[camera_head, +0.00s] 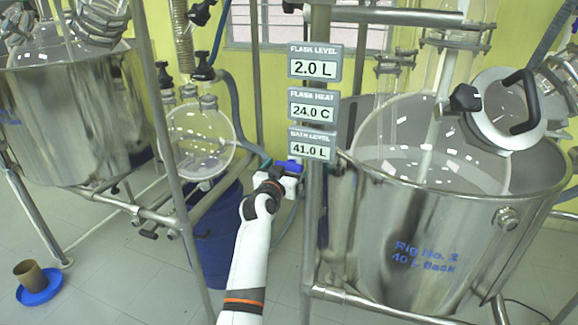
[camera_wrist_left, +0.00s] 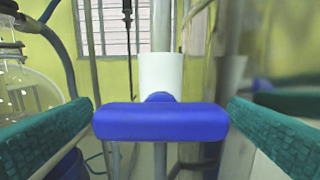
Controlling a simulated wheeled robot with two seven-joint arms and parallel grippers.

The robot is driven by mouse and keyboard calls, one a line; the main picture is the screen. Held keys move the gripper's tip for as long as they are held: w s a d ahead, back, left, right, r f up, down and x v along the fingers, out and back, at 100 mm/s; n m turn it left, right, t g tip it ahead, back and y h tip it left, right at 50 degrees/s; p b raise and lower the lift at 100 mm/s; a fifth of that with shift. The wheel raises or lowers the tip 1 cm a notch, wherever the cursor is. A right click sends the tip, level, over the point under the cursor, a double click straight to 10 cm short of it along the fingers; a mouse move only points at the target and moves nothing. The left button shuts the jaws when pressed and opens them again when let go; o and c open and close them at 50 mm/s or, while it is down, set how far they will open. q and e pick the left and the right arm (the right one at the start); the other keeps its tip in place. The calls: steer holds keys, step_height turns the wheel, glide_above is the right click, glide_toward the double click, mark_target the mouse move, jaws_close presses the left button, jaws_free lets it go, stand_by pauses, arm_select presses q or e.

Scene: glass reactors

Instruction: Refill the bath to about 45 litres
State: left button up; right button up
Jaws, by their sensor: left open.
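The steel bath (camera_head: 385,240), marked "Rig No. 2", stands at the right with a clear round glass flask (camera_head: 435,150) inside. The bath level display (camera_head: 312,145) reads 41.0 L. A blue valve handle (camera_head: 289,165) sits on a white body beside the rig's post. In the left wrist view the handle (camera_wrist_left: 160,121) lies crosswise, in front of a white cylinder (camera_wrist_left: 161,74). My left gripper (camera_head: 280,178) is at the handle. My right gripper is out of view.
Displays above read flask level 2.0 L (camera_head: 315,66) and flask heat 24.0 C (camera_head: 313,108). A second steel bath (camera_head: 75,115) and a smaller glass flask (camera_head: 198,142) stand left. A blue barrel (camera_head: 215,240) and steel posts crowd my left arm. Floor at lower left is mostly clear.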

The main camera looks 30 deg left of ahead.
arm_select(q)
steer(key=shift+w+a, duration=0.1)
steer(key=shift+w, duration=0.45)
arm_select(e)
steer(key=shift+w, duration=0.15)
arm_select(q)
steer(key=c, duration=1)
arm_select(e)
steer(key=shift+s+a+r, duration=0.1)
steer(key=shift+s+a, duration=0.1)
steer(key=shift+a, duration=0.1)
